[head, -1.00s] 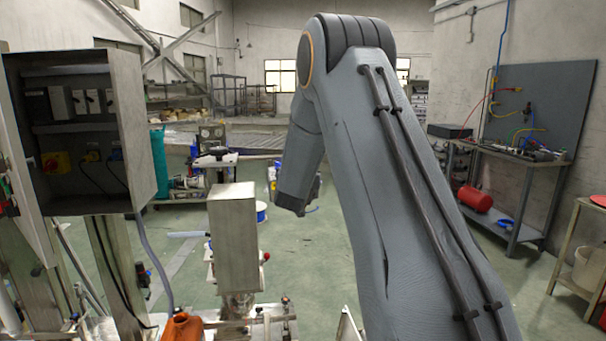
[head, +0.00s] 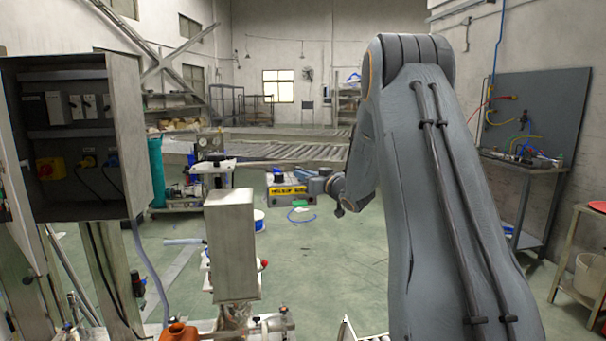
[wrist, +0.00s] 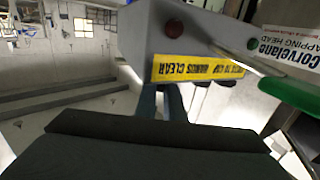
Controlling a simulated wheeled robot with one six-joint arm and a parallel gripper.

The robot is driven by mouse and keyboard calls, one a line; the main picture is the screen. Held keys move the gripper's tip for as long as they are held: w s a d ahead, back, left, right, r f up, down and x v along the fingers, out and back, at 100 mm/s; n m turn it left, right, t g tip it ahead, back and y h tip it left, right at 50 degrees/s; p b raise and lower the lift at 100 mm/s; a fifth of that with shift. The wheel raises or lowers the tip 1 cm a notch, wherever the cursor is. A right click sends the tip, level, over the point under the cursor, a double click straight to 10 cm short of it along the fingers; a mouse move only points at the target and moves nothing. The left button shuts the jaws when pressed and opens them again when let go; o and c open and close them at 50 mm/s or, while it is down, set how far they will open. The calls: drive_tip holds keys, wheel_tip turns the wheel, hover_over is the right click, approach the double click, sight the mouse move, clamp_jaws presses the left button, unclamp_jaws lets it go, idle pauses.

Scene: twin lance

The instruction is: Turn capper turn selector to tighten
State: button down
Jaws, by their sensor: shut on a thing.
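The capper's head (wrist: 205,25) is a grey box in the wrist view, seen tilted and upside down. It carries a yellow warning label (wrist: 190,68), a red button (wrist: 174,28) and a green button (wrist: 253,43). My gripper (wrist: 163,92) reaches the box at the label's edge, its two narrow fingers close together and shut on a small part there. That part fits the turn selector, but the fingers hide it and its setting cannot be read. In the head view my wrist (head: 345,190) is bent down, and the gripper's tips are hard to make out.
In the head view a tall metal box (head: 230,245) and an open electrical cabinet (head: 135,130) stand left. Open green floor (head: 310,265) lies between.

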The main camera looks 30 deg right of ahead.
drive_tip(key=shift+r+n+y, duration=0.2)
drive_tip(key=shift+n+y, duration=0.4)
drive_tip(key=shift+y, duration=0.3)
drive_tip(key=c, duration=1.9)
unclamp_jaws()
drive_tip(key=shift+w+f, duration=0.1)
drive_tip(key=shift+o, duration=0.2)
drive_tip(key=b+v, duration=0.1)
drive_tip(key=v, duration=0.7)
